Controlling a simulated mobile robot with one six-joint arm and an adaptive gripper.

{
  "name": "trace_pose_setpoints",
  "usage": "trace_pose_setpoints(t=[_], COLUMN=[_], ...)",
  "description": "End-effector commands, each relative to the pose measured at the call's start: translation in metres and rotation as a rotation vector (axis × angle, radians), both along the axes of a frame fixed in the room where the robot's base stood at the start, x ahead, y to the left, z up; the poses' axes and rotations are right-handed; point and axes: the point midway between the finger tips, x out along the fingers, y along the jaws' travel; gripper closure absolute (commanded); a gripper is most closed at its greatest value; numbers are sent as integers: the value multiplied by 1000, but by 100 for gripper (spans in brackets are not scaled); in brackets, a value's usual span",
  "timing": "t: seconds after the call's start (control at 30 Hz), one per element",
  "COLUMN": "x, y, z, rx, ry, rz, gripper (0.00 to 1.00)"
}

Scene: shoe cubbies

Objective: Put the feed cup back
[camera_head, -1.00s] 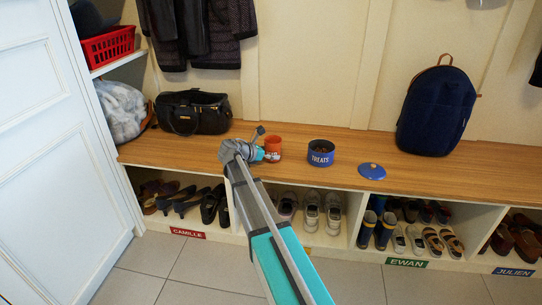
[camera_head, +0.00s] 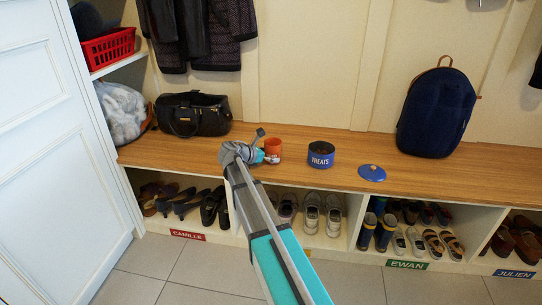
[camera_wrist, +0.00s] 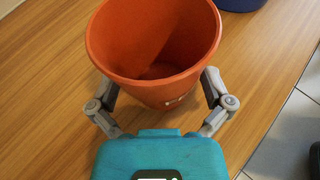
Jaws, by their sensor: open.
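The orange feed cup (camera_head: 273,146) stands upright on the wooden bench top (camera_head: 215,147), left of the blue treats tin. In the wrist view the cup (camera_wrist: 152,85) is empty, with its open mouth toward the camera. My gripper (camera_head: 268,156) is at the cup's near side. In the wrist view my gripper (camera_wrist: 158,90) is open, its two fingers on either side of the cup's lower wall. Whether the fingertips touch the cup cannot be told.
The blue treats tin (camera_head: 320,155) stands right of the cup, its lid (camera_head: 372,173) lying farther right. A black bag (camera_head: 193,113) is at left and a navy backpack (camera_head: 436,111) at right. Shoe cubbies (camera_head: 408,265) run beneath. The bench between lid and backpack is clear.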

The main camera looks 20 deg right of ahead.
Motion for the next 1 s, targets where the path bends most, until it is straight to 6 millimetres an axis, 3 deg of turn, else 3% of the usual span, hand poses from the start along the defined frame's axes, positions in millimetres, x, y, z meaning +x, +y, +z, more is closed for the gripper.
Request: trace_pose_setpoints(t=[0.27, 0.7, 1.0], x=[-4, -16, -21], y=[17, 80, 106], z=[11, 38, 47], rx=[0, 0, 0], ry=[1, 0, 0], rz=[1, 2, 0], gripper=[0, 0, 0])
